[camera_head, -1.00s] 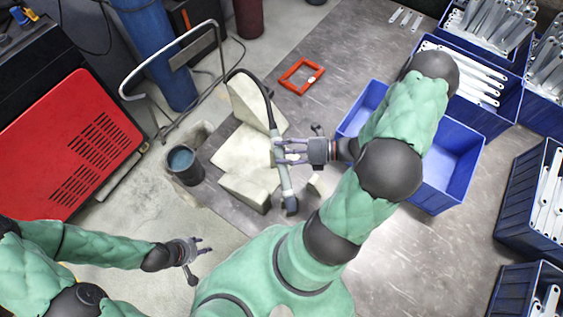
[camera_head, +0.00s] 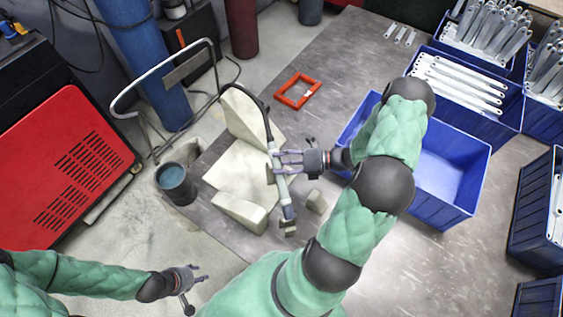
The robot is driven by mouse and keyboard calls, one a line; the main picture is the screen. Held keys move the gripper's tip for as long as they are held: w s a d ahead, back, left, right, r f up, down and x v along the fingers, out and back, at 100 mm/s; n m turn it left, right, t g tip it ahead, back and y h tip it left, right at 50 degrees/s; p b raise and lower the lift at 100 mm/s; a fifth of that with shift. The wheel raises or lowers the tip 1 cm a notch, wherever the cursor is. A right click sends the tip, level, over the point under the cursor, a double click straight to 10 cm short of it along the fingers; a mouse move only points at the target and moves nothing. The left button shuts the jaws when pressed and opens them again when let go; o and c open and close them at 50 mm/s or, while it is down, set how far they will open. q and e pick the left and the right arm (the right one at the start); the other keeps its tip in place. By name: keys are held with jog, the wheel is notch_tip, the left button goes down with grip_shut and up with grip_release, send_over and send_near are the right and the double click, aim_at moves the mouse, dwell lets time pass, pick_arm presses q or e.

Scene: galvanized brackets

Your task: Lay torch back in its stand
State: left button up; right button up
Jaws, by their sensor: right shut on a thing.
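The torch (camera_head: 284,199) is a light grey tube with a dark head at its lower end and a black cable (camera_head: 252,104) curving up from its upper end. My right gripper (camera_head: 275,162) is shut on the torch's upper part, and its fingers partly hide it. The pale block-like stand (camera_head: 236,172) lies just left of the torch on the table; I cannot tell whether the torch touches it. My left gripper (camera_head: 199,277) is at the lower left, away from the table, with its fingers apart and empty.
An empty blue bin (camera_head: 455,168) stands right, partly behind my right arm. Blue bins of metal brackets (camera_head: 458,85) stand at the back right. A red frame (camera_head: 298,90) lies on the metal table (camera_head: 345,75). A dark bucket (camera_head: 175,183) and a red machine (camera_head: 75,155) are left.

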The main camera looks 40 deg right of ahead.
jog(key=shift+f+b, duration=1.35)
jog(key=shift+f, duration=0.25)
jog(key=shift+f+b, duration=0.7)
jog(key=shift+f, duration=1.05)
jog(key=shift+f, duration=0.4)
jog(key=o, duration=1.3)
jog(key=shift+o, duration=0.2)
jog(key=v, duration=0.7)
jog(key=shift+s+d, duration=0.15)
jog(key=shift+d, duration=0.1)
